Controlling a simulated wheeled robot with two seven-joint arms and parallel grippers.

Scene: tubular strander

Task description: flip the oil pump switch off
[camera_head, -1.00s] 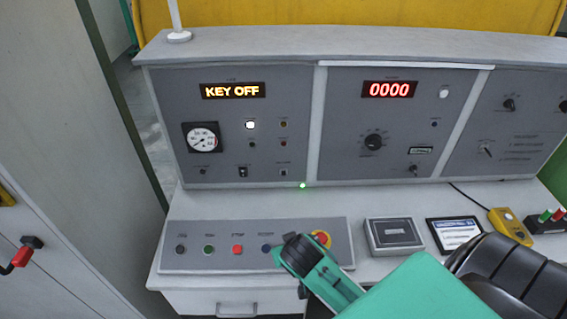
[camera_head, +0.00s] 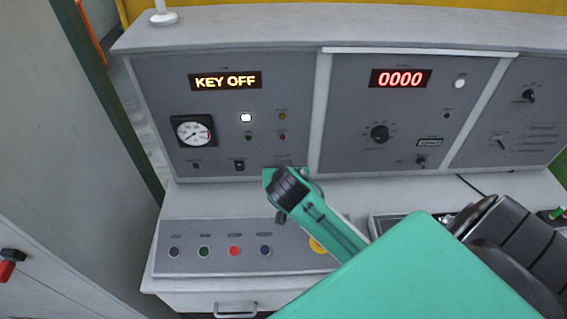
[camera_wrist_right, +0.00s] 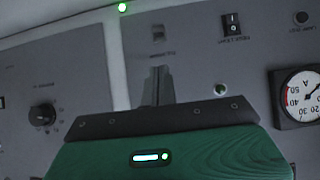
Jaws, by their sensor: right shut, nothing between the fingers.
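The left panel (camera_head: 225,100) of the console shows "KEY OFF". A black rocker switch (camera_head: 239,165) sits low on it and also shows in the wrist view (camera_wrist_right: 231,23). A small switch (camera_wrist_right: 158,34) is beside it, with a label too small to read; in the head view my right arm hides that spot. I cannot tell from the lettering which is the oil pump switch. My right gripper (camera_head: 284,188) is in front of the panel's lower right. In the wrist view its fingers (camera_wrist_right: 158,85) are shut and empty, close to the small switch, with no clear contact.
A round gauge (camera_head: 195,132) is left of the switches. Below, a sloping button box (camera_head: 205,266) carries several buttons and a yellow-based button (camera_head: 317,245), partly behind my arm. A middle panel (camera_head: 345,100) with a dial (camera_head: 379,133) stands to the right.

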